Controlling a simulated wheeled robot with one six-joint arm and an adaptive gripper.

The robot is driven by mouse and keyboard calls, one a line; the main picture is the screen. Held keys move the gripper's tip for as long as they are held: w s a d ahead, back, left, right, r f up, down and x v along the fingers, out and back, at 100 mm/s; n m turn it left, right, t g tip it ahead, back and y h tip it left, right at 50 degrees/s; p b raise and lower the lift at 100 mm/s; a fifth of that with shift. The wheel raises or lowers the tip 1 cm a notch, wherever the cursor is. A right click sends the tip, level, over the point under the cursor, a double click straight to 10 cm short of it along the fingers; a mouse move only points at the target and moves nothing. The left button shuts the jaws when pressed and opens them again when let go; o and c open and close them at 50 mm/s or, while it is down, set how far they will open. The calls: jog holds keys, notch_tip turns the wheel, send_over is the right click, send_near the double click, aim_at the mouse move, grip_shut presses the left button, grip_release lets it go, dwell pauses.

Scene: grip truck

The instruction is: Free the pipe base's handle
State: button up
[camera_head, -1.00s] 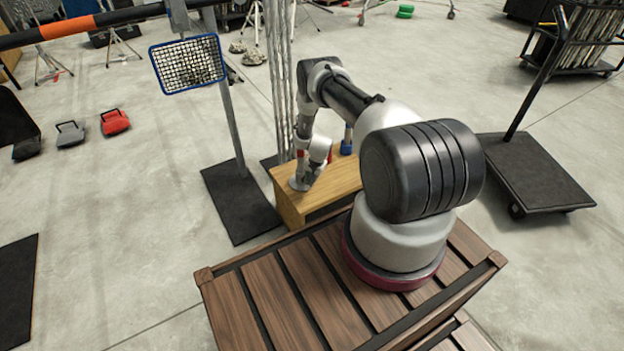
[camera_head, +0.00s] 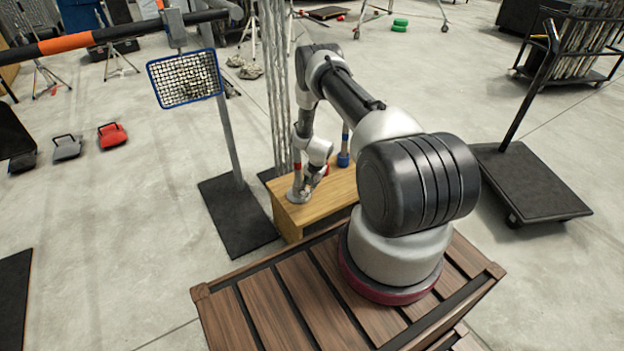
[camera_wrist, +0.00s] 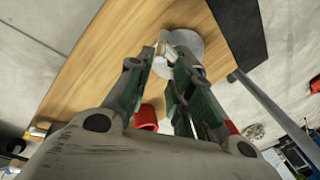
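The pipe base, a light grey round disc (camera_head: 298,196), stands on the near-left end of a wooden bench (camera_head: 328,204). A thin upright part with a red band rises beside my wrist. In the wrist view the pale disc (camera_wrist: 190,48) lies just beyond my fingertips, with a slim light handle (camera_wrist: 164,48) between them. My gripper (camera_head: 309,185) is low over the bench at the base. In the wrist view my gripper (camera_wrist: 164,58) has its green-sided fingers drawn close on either side of the handle and appears shut on it. The exact contact is partly hidden.
A blue-footed upright (camera_head: 344,158) stands farther back on the bench, and a red piece (camera_wrist: 146,117) lies near my fingers. A post with a blue-framed mesh (camera_head: 186,79) stands left of the bench. A black cart (camera_head: 528,180) is at right. Floor at left is mostly open.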

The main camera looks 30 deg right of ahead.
jog(key=v, duration=0.6)
